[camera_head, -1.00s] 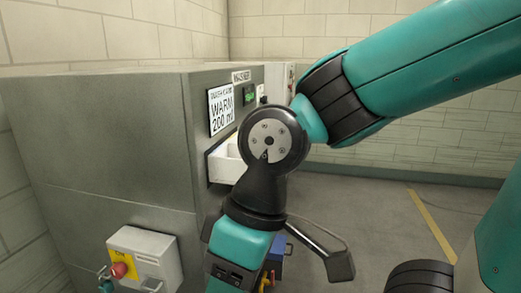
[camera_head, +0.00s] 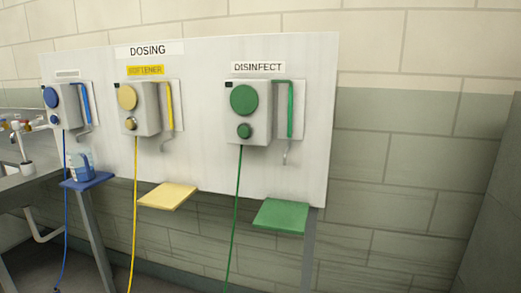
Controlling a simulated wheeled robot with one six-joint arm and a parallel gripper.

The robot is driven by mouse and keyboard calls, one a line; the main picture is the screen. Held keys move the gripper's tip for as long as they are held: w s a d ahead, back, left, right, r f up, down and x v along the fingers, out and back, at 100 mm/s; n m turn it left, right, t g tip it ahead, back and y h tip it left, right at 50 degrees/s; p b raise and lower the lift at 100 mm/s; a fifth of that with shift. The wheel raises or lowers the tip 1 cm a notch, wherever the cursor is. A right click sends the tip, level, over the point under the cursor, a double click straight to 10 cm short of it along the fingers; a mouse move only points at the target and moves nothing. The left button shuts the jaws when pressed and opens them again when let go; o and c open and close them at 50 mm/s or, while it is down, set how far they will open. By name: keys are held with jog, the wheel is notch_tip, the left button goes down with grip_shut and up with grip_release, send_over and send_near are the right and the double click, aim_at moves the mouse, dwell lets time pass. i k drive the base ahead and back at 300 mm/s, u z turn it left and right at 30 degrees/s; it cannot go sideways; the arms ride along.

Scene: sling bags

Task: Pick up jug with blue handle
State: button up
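A clear jug with a blue handle (camera_head: 80,166) stands upright on the small blue shelf (camera_head: 98,181) at the left of the dosing board. It sits below the left dispenser, which has blue knobs. My gripper and arm do not show in the view now, so I cannot see whether the gripper holds anything.
The dosing board (camera_head: 320,110) carries a softener dispenser (camera_head: 138,118) and a disinfect dispenser (camera_head: 240,118), with hoses hanging down. The yellow shelf (camera_head: 167,196) and green shelf (camera_head: 280,216) are empty. A metal sink counter (camera_head: 22,183) with taps stands at far left.

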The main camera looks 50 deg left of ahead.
aim_at(80, 161)
jog(key=u, duration=4)
jog(key=i, duration=3.6)
jog(key=z, duration=2.85)
